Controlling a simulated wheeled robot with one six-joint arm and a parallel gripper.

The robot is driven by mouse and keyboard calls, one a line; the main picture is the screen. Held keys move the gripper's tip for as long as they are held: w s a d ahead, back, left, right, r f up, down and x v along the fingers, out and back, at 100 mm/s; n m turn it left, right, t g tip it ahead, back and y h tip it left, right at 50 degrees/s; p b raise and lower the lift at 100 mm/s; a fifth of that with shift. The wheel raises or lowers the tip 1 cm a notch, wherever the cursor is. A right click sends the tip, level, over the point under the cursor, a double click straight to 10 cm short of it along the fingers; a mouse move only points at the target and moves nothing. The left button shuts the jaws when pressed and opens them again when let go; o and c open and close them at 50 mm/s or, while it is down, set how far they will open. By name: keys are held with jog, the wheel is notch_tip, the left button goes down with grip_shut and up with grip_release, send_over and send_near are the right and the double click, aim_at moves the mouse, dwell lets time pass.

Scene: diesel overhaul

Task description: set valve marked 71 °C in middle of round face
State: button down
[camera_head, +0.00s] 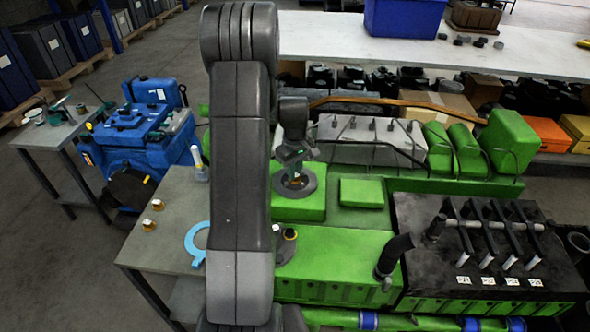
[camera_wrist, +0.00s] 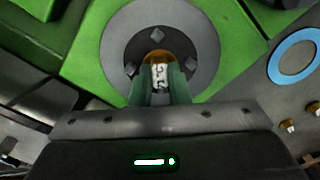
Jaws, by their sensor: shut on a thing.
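A small brass-topped valve with a pale label (camera_wrist: 158,76) is between the green fingers of my gripper (camera_wrist: 160,84) in the wrist view. The label's marking is too small to read surely. In the head view my gripper (camera_head: 292,166) points down over the round face (camera_head: 308,187), and the valve is mostly hidden there.
Two similar small valves (camera_head: 157,205) (camera_head: 149,225) stand on the grey table (camera_head: 172,255) at left, beside a light-blue ring (camera_head: 190,243). A white bottle (camera_head: 198,163) stands at its back. A black cylinder head (camera_head: 470,250) is at right.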

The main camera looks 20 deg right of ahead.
jog(key=c, duration=1.6)
grip_release()
jog(key=shift+c, duration=0.2)
notch_tip(320, 180, up, 12)
jog(key=b, duration=0.1)
jog(key=shift+r, duration=0.1)
